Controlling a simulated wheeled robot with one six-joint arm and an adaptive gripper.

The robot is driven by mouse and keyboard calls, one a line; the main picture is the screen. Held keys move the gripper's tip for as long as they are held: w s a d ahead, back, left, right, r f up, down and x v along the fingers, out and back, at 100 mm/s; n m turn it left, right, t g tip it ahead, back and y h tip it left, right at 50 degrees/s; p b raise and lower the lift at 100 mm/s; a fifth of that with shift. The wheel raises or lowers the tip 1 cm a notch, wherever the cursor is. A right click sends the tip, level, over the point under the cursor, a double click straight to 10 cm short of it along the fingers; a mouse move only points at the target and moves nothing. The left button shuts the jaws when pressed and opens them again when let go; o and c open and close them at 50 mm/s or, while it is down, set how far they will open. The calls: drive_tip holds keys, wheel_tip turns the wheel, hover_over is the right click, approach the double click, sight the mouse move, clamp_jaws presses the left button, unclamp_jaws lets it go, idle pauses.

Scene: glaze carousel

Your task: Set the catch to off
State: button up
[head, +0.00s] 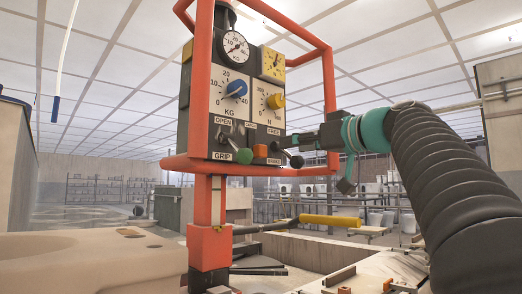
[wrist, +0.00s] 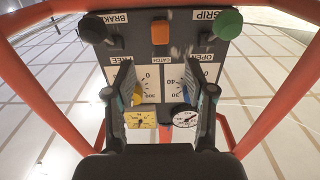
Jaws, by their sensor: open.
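The control panel (head: 221,125) stands inside an orange tube frame. The catch is a small orange switch (head: 260,151) low on the panel between two levers, under a CATCH label; its setting cannot be told. It also shows upside down at top centre in the wrist view (wrist: 160,32). My gripper (head: 297,142) is at the panel's right side in the head view, in front of its face. In the wrist view my gripper (wrist: 160,97) has its fingers apart with nothing between them, and the switch lies beyond the fingertips.
A green-knobbed GRIP lever (head: 244,156) and a black-knobbed BRAKE lever (head: 296,162) flank the switch closely. A blue dial knob (head: 236,88) and a yellow one (head: 276,100) sit above. The orange frame (head: 202,85) surrounds the panel, with a lower bar below the levers.

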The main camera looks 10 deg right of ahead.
sight(264, 149)
drive_tip(key=p+x, duration=0.2)
drive_tip(key=x, duration=0.9)
drive_tip(key=shift+w+a, duration=0.25)
drive_tip(key=shift+w, duration=0.1)
clamp_jaws()
